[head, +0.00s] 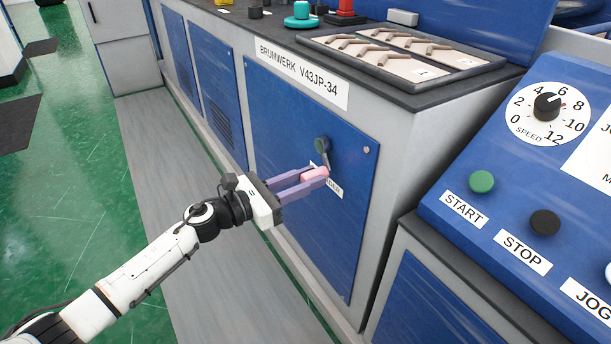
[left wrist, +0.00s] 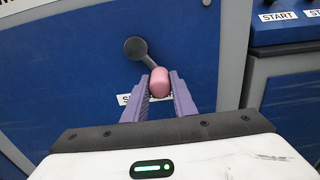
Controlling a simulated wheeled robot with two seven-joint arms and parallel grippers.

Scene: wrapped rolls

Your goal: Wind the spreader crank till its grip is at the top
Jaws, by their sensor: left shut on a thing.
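The spreader crank has a dark round hub (head: 322,144) on a blue cabinet panel, and the hub also shows in the left wrist view (left wrist: 135,47). A short arm runs down from the hub to a pink grip (head: 314,175). The grip sits below the hub, and in the left wrist view the pink grip (left wrist: 159,82) is below and right of the hub. My left gripper (head: 311,178) is shut on the pink grip, with one purple finger on each side. A white label behind it is partly hidden. My right gripper is not in view.
The blue panel (head: 290,215) is set in a grey cabinet with a dark top. A tray of metal pieces (head: 400,55) lies on top. A control desk (head: 540,150) with START and STOP buttons stands at the right. The floor strip at the left is clear.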

